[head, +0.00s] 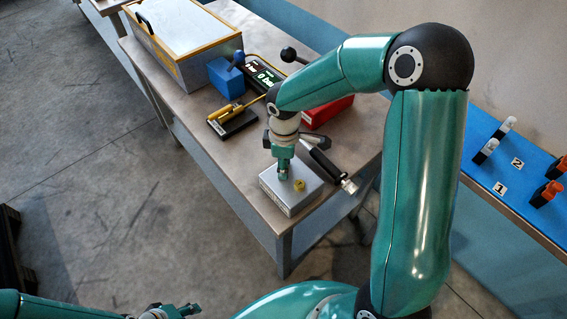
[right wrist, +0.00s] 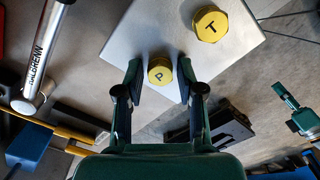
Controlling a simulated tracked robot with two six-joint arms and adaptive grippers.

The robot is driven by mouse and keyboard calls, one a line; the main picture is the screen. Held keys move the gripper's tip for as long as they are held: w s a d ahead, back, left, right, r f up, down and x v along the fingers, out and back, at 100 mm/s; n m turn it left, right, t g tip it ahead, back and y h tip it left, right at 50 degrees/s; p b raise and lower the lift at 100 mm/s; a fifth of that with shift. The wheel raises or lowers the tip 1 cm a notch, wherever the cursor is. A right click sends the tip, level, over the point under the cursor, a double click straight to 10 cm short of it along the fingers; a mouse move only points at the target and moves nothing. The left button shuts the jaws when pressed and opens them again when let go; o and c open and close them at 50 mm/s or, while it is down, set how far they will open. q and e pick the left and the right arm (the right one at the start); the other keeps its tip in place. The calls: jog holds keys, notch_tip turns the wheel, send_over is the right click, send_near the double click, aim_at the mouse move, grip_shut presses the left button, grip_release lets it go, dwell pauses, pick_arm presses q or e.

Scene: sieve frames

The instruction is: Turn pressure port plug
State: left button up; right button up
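A grey block (head: 275,192) sits near the front corner of the table and carries two yellow hex plugs. The plug marked P (right wrist: 160,74) shows in the right wrist view; in the head view my gripper hides it. The plug marked T (right wrist: 211,24) stands beside it, and also shows in the head view (head: 299,185). My right gripper (head: 283,177) points down over the block. Its fingers (right wrist: 159,80) are open on either side of plug P, with a small gap at each side. My left gripper (head: 188,310) is low at the left, away from the table; its opening is unclear.
A wrench with a black handle (head: 326,166) lies close beside the block. A pressure display (head: 266,78), a red box (head: 327,111), a blue box (head: 226,79) and a black-yellow tool (head: 234,121) stand behind. A blue board (head: 520,189) with numbered valves is at right.

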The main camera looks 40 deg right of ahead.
grip_shut()
jog(key=shift+f+m+b, duration=0.1)
jog(key=shift+m+b, duration=1)
jog(key=shift+b, duration=0.05)
jog(key=m+b, duration=0.2)
jog(key=m, duration=0.1)
jog(key=shift+m+b, duration=0.3)
jog(key=m+b, duration=0.3)
jog(key=m, duration=0.2)
jog(key=shift+a, duration=0.1)
jog(key=shift+m+b, duration=0.95)
jog(key=shift+m, duration=1.55)
jog(key=shift+r, duration=0.2)
